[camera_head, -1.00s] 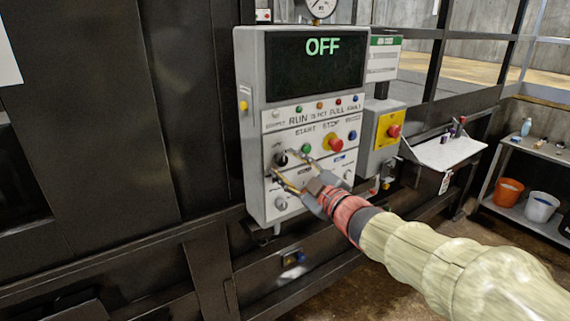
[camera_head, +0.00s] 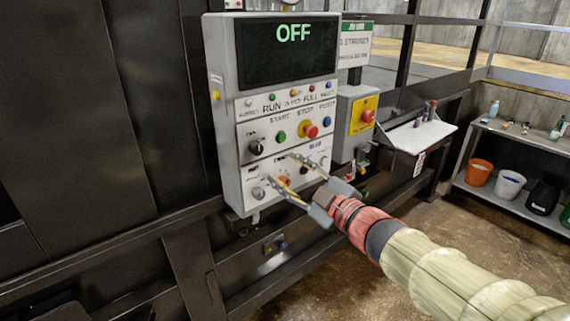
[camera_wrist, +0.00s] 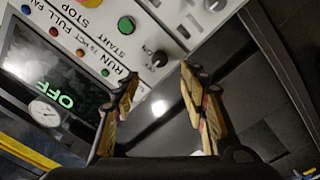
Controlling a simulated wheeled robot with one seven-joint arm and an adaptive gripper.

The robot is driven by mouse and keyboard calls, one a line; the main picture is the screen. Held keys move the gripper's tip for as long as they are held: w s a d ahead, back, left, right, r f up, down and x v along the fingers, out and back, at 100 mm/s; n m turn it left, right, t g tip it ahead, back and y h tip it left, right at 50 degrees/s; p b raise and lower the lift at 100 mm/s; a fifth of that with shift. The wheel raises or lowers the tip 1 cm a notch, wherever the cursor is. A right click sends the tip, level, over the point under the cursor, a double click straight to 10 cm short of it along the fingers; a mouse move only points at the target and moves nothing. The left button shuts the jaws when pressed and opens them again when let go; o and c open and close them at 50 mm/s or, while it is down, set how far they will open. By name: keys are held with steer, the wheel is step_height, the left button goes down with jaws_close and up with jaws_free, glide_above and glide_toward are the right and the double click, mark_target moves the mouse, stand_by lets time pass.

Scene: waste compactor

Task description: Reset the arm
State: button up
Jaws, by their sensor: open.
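My gripper (camera_head: 279,178) is open and empty in front of the lower part of the grey control panel (camera_head: 229,133). In the wrist view my gripper (camera_wrist: 157,82) shows its two fingers spread apart with nothing between them. The panel's screen (camera_head: 287,63) reads OFF. A black selector knob (camera_head: 256,147) sits at the panel's left, beside a green start button (camera_head: 281,136) and a red stop button (camera_head: 309,131). In the wrist view the knob (camera_wrist: 159,59) lies just beyond the fingertips, apart from them. My fingers partly cover the panel's lower row.
A yellow box with a red emergency button (camera_head: 367,116) is right of the panel. A small white-topped stand (camera_head: 422,134) lies further right. A shelf (camera_head: 513,200) holds an orange bucket (camera_head: 479,172) and other containers. Dark machine walls (camera_head: 90,110) fill the left. Open floor lies at lower right.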

steer(key=s+d+f+m+g+h, duration=0.2)
steer(key=d+f+m+h, duration=0.35)
steer(key=d+f, duration=0.2)
steer(key=s+d+f+m+g+h, duration=0.2)
steer(key=d+f+m+h, duration=0.35)
steer(key=d, duration=0.35)
steer(key=s+d+f+m+g+h, duration=0.1)
steer(key=s+d+f+m+g, duration=0.15)
steer(key=s+f, duration=0.4)
steer(key=s+a+r+m+g+y, duration=0.1)
steer(key=s+a, duration=0.2)
steer(key=s, duration=0.6)
steer(key=s+a+r+m+g+y, duration=0.1)
steer(key=s+a+g, duration=0.1)
steer(key=s, duration=0.6)
steer(key=shift+s+a+r, duration=0.25)
steer(key=shift+s+a, duration=0.15)
steer(key=shift+a, duration=0.05)
